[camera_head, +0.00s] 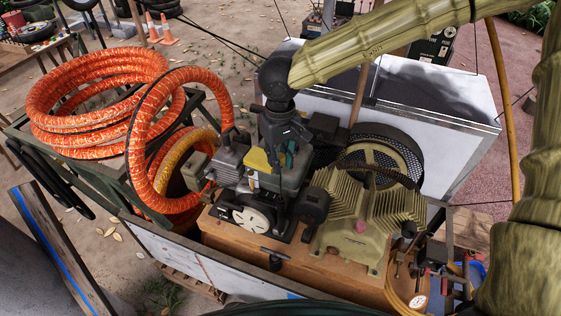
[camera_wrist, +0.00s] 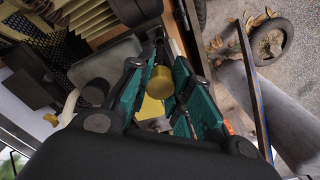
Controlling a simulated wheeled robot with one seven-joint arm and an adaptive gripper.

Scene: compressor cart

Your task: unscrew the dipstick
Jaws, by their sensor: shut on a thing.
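A yellow round cap (camera_wrist: 160,82), which looks like the dipstick's head, sits between the teal-padded fingers of my gripper (camera_wrist: 164,72) in the wrist view. My gripper is shut on it. In the head view my gripper (camera_head: 284,168) points down over the small engine (camera_head: 230,165) on the compressor cart. The cap itself is hidden there behind the fingers. I cannot tell whether the dipstick is still seated, as its lower part is hidden. A yellow panel (camera_head: 258,160) shows on the engine just left of the fingers.
The ribbed compressor block (camera_head: 365,225) and its round mesh guard (camera_head: 400,155) stand close on the right. A coiled orange hose (camera_head: 75,100) lies on the left, with a loop near the engine. A white panel (camera_head: 455,110) rises behind. Tools (camera_head: 425,275) crowd the right front.

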